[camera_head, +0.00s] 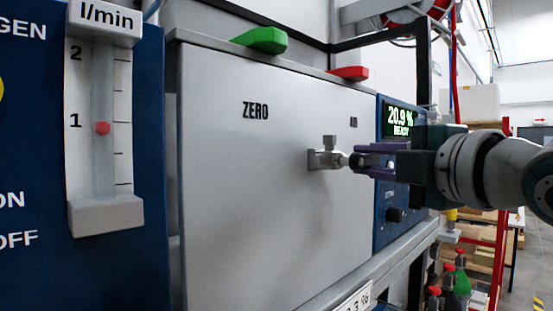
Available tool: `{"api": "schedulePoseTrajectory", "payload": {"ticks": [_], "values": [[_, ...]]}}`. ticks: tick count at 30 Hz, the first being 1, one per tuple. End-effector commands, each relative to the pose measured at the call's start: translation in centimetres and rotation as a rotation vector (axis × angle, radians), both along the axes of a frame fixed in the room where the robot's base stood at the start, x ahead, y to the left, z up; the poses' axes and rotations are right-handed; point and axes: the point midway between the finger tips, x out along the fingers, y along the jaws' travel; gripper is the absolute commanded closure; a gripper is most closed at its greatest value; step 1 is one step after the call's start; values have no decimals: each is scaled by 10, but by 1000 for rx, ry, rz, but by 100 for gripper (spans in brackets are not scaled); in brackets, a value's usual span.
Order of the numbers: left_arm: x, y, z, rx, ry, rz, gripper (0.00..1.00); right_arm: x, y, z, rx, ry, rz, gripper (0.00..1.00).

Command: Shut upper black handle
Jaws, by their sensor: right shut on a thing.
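A small silver valve (327,157) sticks out of the grey panel front, below the word AIR. Its stem runs right to a small dark handle end (356,161), which looks like the upper black handle and is mostly hidden by my fingers. My right gripper (366,160), with purple fingers, comes in from the right and is shut on this handle. I cannot tell the handle's exact angle. My left gripper is not in view.
The grey panel (240,190) carries a green lever (262,40) and a red lever (348,73) on top. A flow meter (104,120) stands at the left. A lit display (398,121) sits just behind my gripper. Bottles (460,278) stand at lower right.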

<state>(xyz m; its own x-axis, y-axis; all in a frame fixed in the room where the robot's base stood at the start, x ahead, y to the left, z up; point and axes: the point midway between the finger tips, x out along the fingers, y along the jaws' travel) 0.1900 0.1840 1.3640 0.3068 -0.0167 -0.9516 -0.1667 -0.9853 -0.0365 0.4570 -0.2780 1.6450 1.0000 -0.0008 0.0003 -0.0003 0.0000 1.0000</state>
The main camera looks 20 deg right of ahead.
Motion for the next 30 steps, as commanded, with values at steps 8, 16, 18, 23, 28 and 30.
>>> {"api": "schedulePoseTrajectory", "payload": {"ticks": [8, 16, 18, 23, 28, 30], "values": [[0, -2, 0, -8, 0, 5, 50, 0, 0, 0, 0, 0, 0, 100], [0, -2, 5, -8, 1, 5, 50, 0, 0, 0, 24, 11, 0, 100], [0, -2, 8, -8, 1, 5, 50, 0, 0, 0, 46, 20, 0, 100], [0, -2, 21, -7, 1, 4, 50, 0, 0, -2, 127, 56, 1, 100], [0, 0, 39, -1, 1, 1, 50, -1, 1, -6, 258, 111, 0, 100], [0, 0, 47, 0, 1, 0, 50, -1, 2, -9, 318, 137, -1, 100]]}}
